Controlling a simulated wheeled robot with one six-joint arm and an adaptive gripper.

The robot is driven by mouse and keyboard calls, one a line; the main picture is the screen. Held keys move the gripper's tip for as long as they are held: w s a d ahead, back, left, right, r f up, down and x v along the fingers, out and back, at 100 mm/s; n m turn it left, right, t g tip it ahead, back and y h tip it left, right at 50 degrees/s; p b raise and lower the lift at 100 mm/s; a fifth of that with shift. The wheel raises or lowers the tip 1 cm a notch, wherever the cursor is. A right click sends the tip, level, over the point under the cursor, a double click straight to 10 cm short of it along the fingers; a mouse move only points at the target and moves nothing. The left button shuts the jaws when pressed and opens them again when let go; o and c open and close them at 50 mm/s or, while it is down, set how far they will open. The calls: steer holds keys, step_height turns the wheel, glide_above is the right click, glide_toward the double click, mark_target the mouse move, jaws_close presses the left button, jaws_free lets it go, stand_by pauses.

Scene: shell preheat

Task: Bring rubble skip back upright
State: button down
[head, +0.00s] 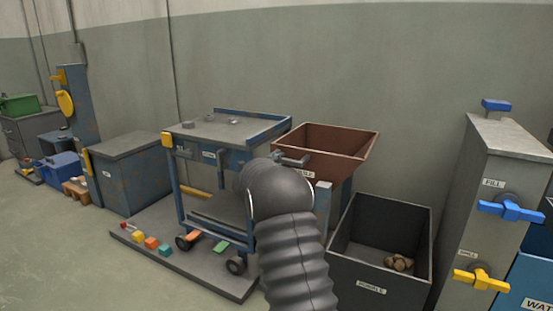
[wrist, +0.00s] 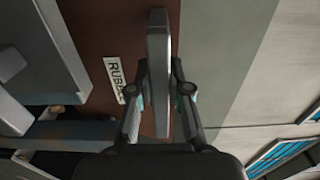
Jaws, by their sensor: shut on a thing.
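The rubble skip (head: 335,168) is a brown, open-topped hopper in the middle right of the head view. Its rim looks close to level, and its inside looks empty where it shows. In the wrist view, its brown face (wrist: 100,28) carries a white label, partly hidden. My gripper (wrist: 163,88) is shut on a grey bar-like handle (wrist: 158,45) in front of that face. In the head view, my arm hides most of the gripper; a grey handle end (head: 297,161) shows beside the skip's front.
A dark bin (head: 432,235) labelled rubble stands below right of the skip, with brown lumps (head: 398,263) inside. A blue-framed cart (head: 226,130) stands left. A grey cabinet (head: 500,150) with blue and yellow valve handles stands right. Open floor lies at front left.

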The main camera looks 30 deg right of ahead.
steer(key=shift+f, duration=0.15)
steer(key=c, duration=1.1)
jaws_free()
steer(key=shift+a, duration=0.15)
steer(key=shift+s+a, duration=0.15)
steer(key=shift+a, duration=0.15)
steer(key=v, duration=1.1)
steer(key=shift+s, duration=0.15)
